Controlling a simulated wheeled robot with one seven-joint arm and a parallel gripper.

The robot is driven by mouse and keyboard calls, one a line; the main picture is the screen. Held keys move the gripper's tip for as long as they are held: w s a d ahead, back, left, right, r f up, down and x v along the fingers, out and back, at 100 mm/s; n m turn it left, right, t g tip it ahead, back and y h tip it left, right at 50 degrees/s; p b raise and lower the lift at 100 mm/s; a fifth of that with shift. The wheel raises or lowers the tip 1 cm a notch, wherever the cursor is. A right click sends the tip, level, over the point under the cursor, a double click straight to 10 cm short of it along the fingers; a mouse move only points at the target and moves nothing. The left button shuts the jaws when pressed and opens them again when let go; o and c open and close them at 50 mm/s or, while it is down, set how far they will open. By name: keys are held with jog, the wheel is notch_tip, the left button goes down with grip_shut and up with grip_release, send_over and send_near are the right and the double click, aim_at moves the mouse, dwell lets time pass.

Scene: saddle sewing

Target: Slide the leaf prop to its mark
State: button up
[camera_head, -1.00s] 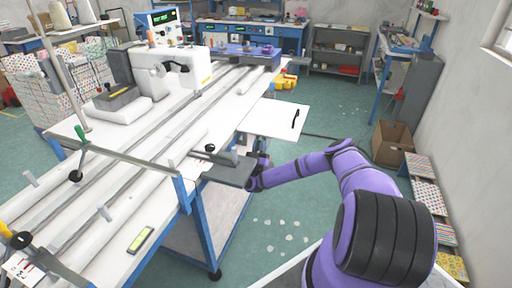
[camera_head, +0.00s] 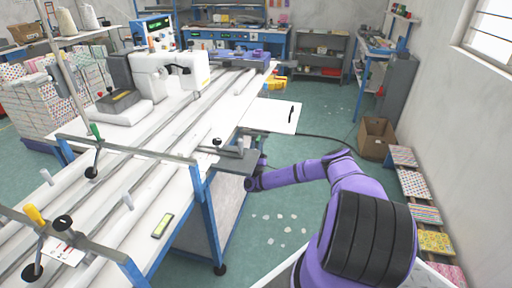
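A grey flat bracket (camera_head: 234,163) with a black knob (camera_head: 217,143) sits at the right edge of the long white table, in front of the white side leaf (camera_head: 270,115). It looks like the leaf prop, but I cannot be sure. The leaf lies flat and has a black handle. The end of my purple arm, with my gripper (camera_head: 259,166), is at the bracket's right end, low beside the table edge. The fingers are small and dark against the bracket. I cannot tell whether they touch it or how far apart they are. No clear mark for the prop shows.
The white table (camera_head: 130,185) carries long rails and a white sewing machine (camera_head: 170,75). A blue leg (camera_head: 205,215) stands left of my arm. A cardboard box (camera_head: 376,137) and patterned boards (camera_head: 420,195) line the right wall. Green floor between is mostly clear, with pale scraps.

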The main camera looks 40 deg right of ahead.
jog(key=shift+o, duration=1.3)
jog(key=v, duration=1)
jog(key=shift+s+a+f, duration=0.2)
jog(key=shift+f, duration=0.1)
